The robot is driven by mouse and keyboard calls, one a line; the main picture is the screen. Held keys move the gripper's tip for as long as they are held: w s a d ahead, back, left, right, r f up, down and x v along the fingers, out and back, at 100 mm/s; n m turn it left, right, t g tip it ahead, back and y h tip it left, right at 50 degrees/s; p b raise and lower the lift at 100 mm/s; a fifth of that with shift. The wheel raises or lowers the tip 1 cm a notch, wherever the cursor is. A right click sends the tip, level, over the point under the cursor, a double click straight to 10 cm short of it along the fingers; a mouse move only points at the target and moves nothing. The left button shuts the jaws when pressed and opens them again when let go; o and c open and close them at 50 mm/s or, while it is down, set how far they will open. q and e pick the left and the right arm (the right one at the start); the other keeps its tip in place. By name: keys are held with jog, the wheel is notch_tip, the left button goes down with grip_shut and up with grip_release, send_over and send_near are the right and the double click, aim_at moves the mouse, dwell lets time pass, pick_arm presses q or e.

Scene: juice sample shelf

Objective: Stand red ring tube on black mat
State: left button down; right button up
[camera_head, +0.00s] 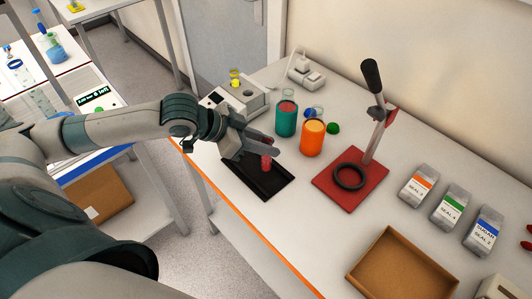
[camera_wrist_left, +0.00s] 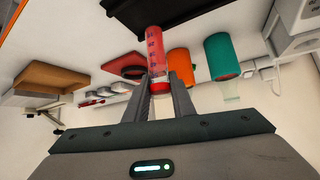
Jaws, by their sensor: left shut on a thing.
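My left gripper (camera_head: 258,146) is shut on the red ring tube (camera_head: 266,163), over the far part of the black mat (camera_head: 272,192). The black mat (camera_wrist_left: 125,14) shows at the top of that view, by the tube's far end. The tube looks about upright. I cannot tell whether its base touches the mat. My right gripper is not in view.
A teal jar (camera_head: 286,118) and an orange jar (camera_head: 312,138) stand just behind the mat. A red-based stand (camera_head: 330,188) with a black ring is to the right. A grey device (camera_head: 240,97) is behind the gripper. A brown tray (camera_head: 402,268) and several labelled packets are further right.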

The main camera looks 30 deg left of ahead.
pick_arm(q)
notch_tip(320, 180, down, 3)
jog(key=shift+r+p, duration=0.1)
jog(key=shift+p, duration=0.45)
jog(key=shift+f, duration=0.55)
jog(key=shift+f, duration=0.1)
jog(key=c, duration=1.5)
grip_release()
jog(key=shift+v, duration=0.9)
jog(key=shift+b+v, duration=1.65)
jog(key=shift+v, duration=3.55)
